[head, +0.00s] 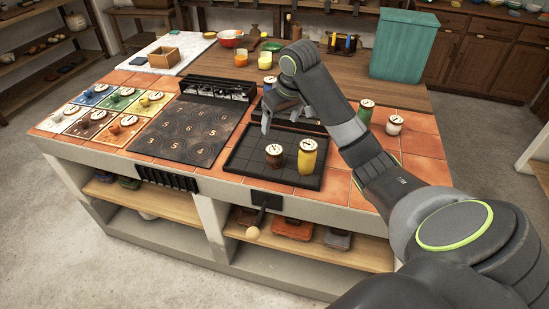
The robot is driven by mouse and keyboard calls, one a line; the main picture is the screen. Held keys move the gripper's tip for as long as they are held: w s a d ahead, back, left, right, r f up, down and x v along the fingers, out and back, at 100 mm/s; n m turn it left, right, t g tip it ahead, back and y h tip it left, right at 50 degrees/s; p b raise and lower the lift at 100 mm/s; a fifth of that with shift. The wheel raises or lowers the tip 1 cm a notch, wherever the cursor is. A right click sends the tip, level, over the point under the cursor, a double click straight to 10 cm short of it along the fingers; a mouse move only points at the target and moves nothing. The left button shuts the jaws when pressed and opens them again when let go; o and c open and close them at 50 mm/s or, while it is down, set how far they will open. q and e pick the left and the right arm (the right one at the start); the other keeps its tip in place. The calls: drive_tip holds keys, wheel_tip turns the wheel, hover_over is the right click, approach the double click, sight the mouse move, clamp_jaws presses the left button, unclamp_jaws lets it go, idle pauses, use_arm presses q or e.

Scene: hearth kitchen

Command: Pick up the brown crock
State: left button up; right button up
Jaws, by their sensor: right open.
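A brown crock (275,155) with a pale, marked lid stands upright in a black gridded tray (248,158) on the tiled counter. A taller yellow crock (307,158) with a similar lid stands close to its right in the same tray. My right gripper (284,120) is open and empty, with its fingers pointing down, above the tray and a little behind the brown crock. It looks apart from the crock. My left gripper is not in view.
A green crock (365,112) and a white crock (394,125) stand right of my right arm. A dark numbered board (183,132) lies left of the tray. Coloured mats with small jars fill the counter's left end. A teal bin (402,45) stands behind.

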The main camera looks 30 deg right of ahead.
drive_tip(key=b, duration=0.4)
approach(275, 149)
drive_tip(key=a, duration=0.1)
drive_tip(key=x, duration=0.6)
drive_tip(key=shift+w+f, duration=0.2)
drive_tip(key=shift+f, duration=0.15)
drive_tip(key=shift+d+x, duration=0.2)
drive_tip(key=shift+x, duration=1.3)
drive_tip(key=shift+d+x, duration=0.2)
drive_tip(key=shift+x, duration=1.25)
drive_tip(key=shift+s, duration=0.2)
drive_tip(key=shift+c, duration=0.4)
drive_tip(key=c, duration=1.1)
